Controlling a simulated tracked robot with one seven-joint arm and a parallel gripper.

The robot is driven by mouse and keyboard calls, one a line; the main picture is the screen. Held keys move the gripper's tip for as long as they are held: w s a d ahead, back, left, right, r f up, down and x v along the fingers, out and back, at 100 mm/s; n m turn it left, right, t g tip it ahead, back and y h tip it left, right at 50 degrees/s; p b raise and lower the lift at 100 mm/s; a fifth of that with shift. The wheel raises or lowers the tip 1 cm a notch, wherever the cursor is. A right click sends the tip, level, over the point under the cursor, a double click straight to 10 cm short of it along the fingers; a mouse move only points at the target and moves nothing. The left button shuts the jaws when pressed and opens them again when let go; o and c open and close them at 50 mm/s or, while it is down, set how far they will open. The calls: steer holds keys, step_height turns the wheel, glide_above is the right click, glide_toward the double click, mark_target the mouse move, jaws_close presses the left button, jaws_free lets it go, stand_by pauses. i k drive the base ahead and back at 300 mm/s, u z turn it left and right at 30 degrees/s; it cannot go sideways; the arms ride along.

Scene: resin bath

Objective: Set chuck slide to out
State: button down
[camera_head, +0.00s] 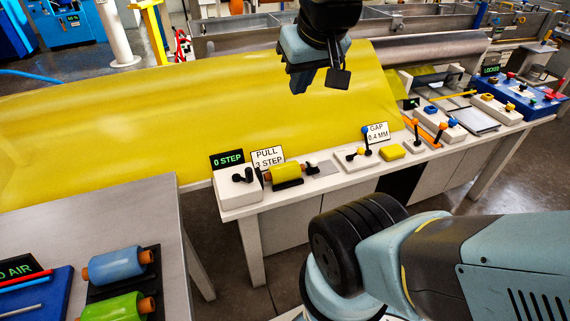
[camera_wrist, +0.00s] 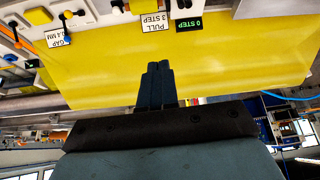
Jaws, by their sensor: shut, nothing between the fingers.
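No part is labelled chuck slide. A yellow roll with orange ends (camera_head: 287,173) lies on a black cradle on the white bench, with a small black knob on a grey plate (camera_head: 322,168) at its right end; I cannot tell whether this is the slide or how it is set. Left of the roll is a white box with a black crank (camera_head: 238,190). My gripper (camera_head: 318,80) hangs above the yellow sheet, behind and above these parts, touching nothing. In the wrist view my gripper (camera_wrist: 158,66) is shut and empty, its fingers together in front of the yellow sheet.
Signs read "0 STEP" (camera_head: 227,159), "PULL 3 STEP" (camera_head: 268,157) and "GAP 0.4 MM" (camera_head: 376,132). Levers (camera_head: 416,128) stand farther right, near a blue control box (camera_head: 520,95). A grey table (camera_head: 150,205) at left holds blue and green rolls. Open floor separates the tables.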

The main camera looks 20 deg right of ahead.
mark_target(311, 169)
steer(key=z, duration=0.85)
steer(key=k, duration=0.75)
steer(key=u, duration=0.75)
steer(key=i, duration=0.5)
steer(key=z, duration=0.1)
